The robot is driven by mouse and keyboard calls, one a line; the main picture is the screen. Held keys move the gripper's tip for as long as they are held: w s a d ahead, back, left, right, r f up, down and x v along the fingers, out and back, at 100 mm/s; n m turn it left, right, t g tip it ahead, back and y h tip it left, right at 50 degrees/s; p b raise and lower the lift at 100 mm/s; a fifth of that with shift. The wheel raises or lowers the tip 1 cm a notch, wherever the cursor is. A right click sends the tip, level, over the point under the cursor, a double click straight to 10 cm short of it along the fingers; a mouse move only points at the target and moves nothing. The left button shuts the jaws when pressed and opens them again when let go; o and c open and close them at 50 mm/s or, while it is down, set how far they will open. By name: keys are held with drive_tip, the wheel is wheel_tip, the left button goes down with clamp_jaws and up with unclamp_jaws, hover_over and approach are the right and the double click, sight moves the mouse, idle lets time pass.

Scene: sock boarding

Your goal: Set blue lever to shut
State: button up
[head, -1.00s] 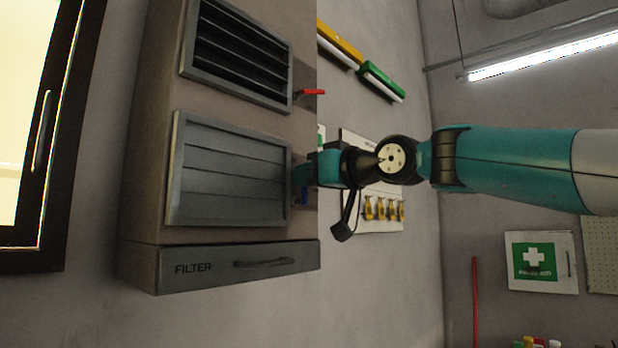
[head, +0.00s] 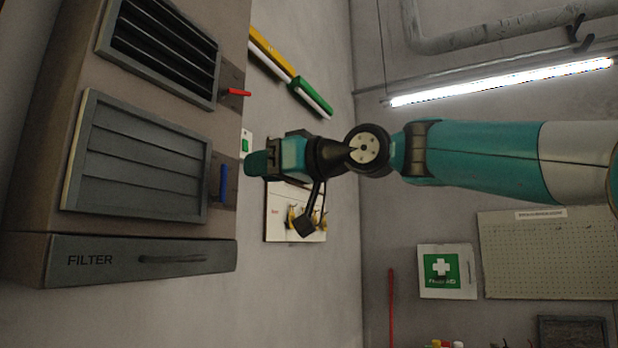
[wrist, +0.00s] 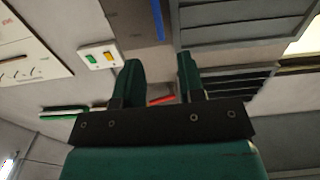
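The blue lever (head: 224,182) is on a side plate of the grey cabinet, beside the lower louvre (head: 136,158). It runs along the cabinet side, up and down in the head view. The lower louvre's slats lie flat, closed. In the wrist view, the blue lever (wrist: 157,20) shows at the top, beyond the fingertips. My gripper (head: 255,163) is just right of the lever in the head view, apart from it. In the wrist view my gripper (wrist: 158,66) has its two fingers spread with nothing between them.
A red lever (head: 238,92) sticks out beside the upper louvre (head: 163,45), whose slats are open. A FILTER drawer (head: 140,260) is below. A switch plate (wrist: 100,55) and a tool board (head: 275,225) are on the wall near my gripper.

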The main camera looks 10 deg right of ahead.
drive_tip(key=b+v, duration=0.2)
drive_tip(key=v, duration=0.7)
drive_tip(key=shift+s+d, duration=0.1)
drive_tip(key=shift+s, duration=0.05)
drive_tip(key=s+f+m+g+h, duration=0.2)
drive_tip(key=s+f+h, duration=0.1)
drive_tip(key=f, duration=1)
drive_tip(key=s+f+m+g+h, duration=0.1)
drive_tip(key=s+f+g+h, duration=0.2)
drive_tip(key=f, duration=0.9)
drive_tip(key=s+d+f+g+h, duration=0.2)
drive_tip(key=s+f+g, duration=0.1)
drive_tip(key=s+f, duration=0.5)
drive_tip(key=s+d+f+g+h, duration=0.2)
drive_tip(key=s+d+f+g, duration=0.1)
drive_tip(key=s+f, duration=0.6)
wheel_tip(320, 180, down, 3)
drive_tip(key=shift+r+m, duration=0.15)
drive_tip(key=shift+m, duration=0.15)
